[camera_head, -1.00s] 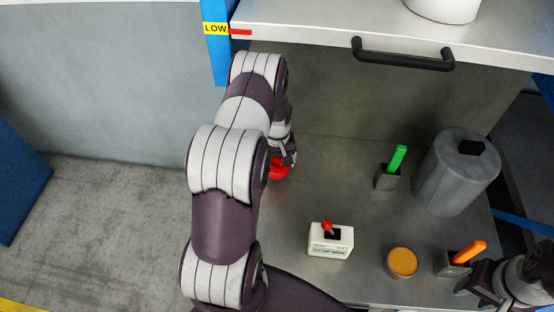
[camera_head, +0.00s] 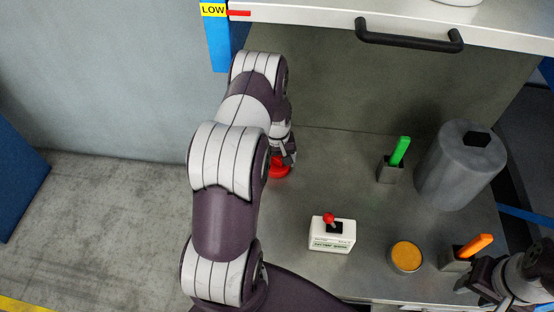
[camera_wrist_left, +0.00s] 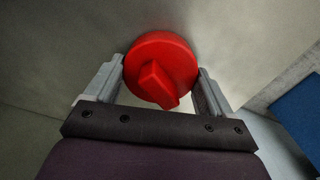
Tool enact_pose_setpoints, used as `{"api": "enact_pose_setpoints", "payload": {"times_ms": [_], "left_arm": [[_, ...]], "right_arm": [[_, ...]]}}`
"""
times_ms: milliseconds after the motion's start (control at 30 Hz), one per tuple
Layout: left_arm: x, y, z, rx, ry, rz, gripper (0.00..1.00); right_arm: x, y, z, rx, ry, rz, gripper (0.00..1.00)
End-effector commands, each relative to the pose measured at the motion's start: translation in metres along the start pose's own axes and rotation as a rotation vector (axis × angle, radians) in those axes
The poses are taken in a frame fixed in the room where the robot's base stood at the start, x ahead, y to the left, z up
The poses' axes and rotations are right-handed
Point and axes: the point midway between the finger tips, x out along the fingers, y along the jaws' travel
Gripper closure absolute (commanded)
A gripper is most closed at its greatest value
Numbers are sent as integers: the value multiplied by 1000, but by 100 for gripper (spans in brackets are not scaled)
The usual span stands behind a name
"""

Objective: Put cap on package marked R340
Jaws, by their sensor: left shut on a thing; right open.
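A red round cap (camera_wrist_left: 170,62) with a raised grip bar sits between the two fingers of my left gripper (camera_wrist_left: 160,75) in the left wrist view. In the head view my left gripper (camera_head: 287,155) is at the far left of the metal worktop, mostly behind my arm, and shut on the red cap (camera_head: 279,171) low by the surface. My right gripper (camera_head: 474,276) is open at the lower right, partly cut off. A grey canister (camera_head: 452,170) with a dark hexagonal top stands at the right. I can read no R340 mark on anything.
A white box with a red knob (camera_head: 331,238) stands mid-worktop, with a round orange-topped tin (camera_head: 406,257) right of it. A green-handled tool (camera_head: 399,152) and an orange-handled tool (camera_head: 473,246) stand in grey holders. A shelf with a black handle (camera_head: 409,36) overhangs the back.

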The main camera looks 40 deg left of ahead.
Motion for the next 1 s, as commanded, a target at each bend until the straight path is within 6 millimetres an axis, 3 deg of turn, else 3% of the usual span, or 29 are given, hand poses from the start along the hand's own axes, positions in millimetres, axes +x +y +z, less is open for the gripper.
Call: {"api": "enact_pose_setpoints", "payload": {"times_ms": [167,200,233,567,667,1000], "left_arm": [[5,0,0,0,0,0,50],[4,0,0,0,0,0,11],[4,0,0,0,0,0,1],[-3,0,-1,0,2,1,0],[-18,0,-1,0,4,1,0],[-102,0,-1,0,4,1,0]], "right_arm": [[4,0,0,0,0,0,57],[3,0,0,0,0,0,57],[3,0,0,0,0,0,57],[6,0,1,0,0,0,57],[13,0,2,0,0,0,57],[35,0,4,0,0,0,57]]}}
